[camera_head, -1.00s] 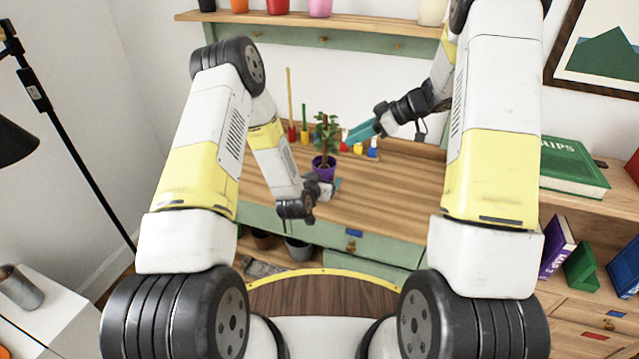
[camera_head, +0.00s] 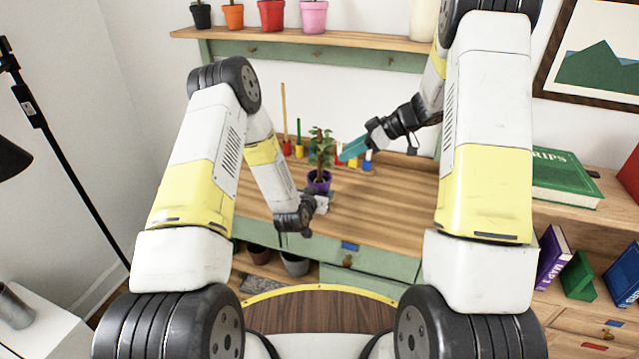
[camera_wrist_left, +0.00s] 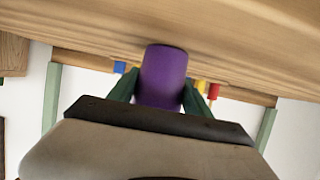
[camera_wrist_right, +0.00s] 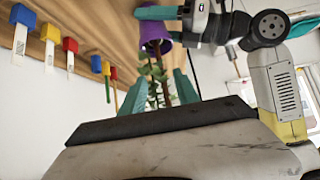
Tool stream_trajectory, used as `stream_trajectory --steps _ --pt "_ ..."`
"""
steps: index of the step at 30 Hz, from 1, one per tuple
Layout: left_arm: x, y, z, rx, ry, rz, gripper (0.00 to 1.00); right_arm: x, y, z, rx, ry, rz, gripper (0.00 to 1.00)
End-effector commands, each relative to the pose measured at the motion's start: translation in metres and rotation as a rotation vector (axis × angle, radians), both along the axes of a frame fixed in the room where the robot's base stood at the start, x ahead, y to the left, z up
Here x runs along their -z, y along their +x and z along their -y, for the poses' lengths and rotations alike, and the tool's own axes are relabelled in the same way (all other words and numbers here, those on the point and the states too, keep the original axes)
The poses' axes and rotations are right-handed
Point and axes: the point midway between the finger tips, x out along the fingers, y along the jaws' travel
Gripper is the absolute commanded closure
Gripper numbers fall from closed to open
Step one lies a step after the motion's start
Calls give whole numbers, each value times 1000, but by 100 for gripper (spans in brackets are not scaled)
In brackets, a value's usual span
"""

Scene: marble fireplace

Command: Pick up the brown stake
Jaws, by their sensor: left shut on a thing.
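The tall, thin brown stake (camera_head: 283,112) stands upright in a red block at the back left of the wooden bench. A shorter green stake (camera_head: 299,132) in a yellow block stands just right of it. My left gripper (camera_head: 321,200) is shut on the purple pot (camera_head: 318,187) of a leafy plant; the left wrist view shows its fingers on both sides of the pot (camera_wrist_left: 164,78). My right gripper (camera_head: 352,149) is above the back of the bench, right of the plant and apart from the brown stake. Its fingers (camera_wrist_right: 155,92) are spread and look empty in the right wrist view.
The plant (camera_head: 320,150) stands between my right gripper and the brown stake. Several coloured blocks with white tags, including a blue one (camera_head: 368,165), stand near my right gripper. A shelf (camera_head: 310,38) with pots hangs above. The bench front (camera_head: 385,215) is clear.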

Motion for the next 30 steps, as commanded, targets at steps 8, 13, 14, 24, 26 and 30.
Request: stream_trajectory --steps 8,13,14,24,26,30 --pt "0 0 0 0 0 1 97 28 -28 -26 289 -198 -164 63" --pt "0 0 0 0 0 1 97 31 -46 -33 547 -300 -167 63" --pt "0 0 0 0 0 1 97 29 -49 -34 592 -308 -157 63" --pt "-1 0 0 0 0 1 97 -32 -76 -54 1013 -150 103 63" --pt "-1 0 0 0 -1 2 97 -48 -81 -59 1054 -82 151 63" --pt "-1 0 0 0 -1 2 97 -78 -93 -70 1111 65 230 63"
